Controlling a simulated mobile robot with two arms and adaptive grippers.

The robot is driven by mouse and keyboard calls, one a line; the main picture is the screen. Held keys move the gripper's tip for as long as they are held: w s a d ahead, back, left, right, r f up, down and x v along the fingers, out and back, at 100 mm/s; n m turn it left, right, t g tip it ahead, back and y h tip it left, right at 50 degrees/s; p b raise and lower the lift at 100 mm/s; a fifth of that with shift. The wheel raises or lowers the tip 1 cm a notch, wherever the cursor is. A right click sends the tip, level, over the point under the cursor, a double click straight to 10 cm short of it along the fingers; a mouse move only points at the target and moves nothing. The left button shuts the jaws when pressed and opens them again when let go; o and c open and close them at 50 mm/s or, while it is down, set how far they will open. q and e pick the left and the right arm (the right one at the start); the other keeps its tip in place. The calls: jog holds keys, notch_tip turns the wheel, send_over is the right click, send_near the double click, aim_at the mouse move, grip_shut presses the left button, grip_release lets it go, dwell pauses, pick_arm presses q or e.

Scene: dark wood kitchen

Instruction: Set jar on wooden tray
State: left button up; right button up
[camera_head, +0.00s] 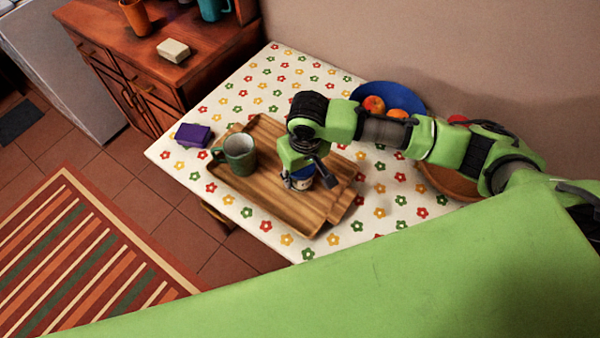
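The wooden tray (262,193) lies on the table with a dark green mug (239,154) at its left end. A small jar with a pale and blue label (302,181) is at the middle of the tray and appears to stand on it. My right gripper (309,181) is right above the jar, pointing down, its fingers on either side. The right finger is spread out, with a gap between its tip and the jar. The gripper hides the jar's top. My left gripper is out of view.
The flowered tablecloth (263,97) has free room behind the tray. A purple box (193,135) lies left of the tray. A blue bowl of fruit (412,97) and a brown bowl (452,184) stand to the right, close under my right arm.

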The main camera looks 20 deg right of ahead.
jog(key=shift+f, duration=0.25)
jog(key=shift+f, duration=0.1)
jog(key=o, duration=1.4)
jog(key=shift+c, duration=0.2)
jog(key=r, duration=0.4)
jog(key=s+r, duration=0.1)
jog(key=r, duration=0.7)
jog(key=shift+s+d+r, duration=0.1)
jog(key=shift+s, duration=0.15)
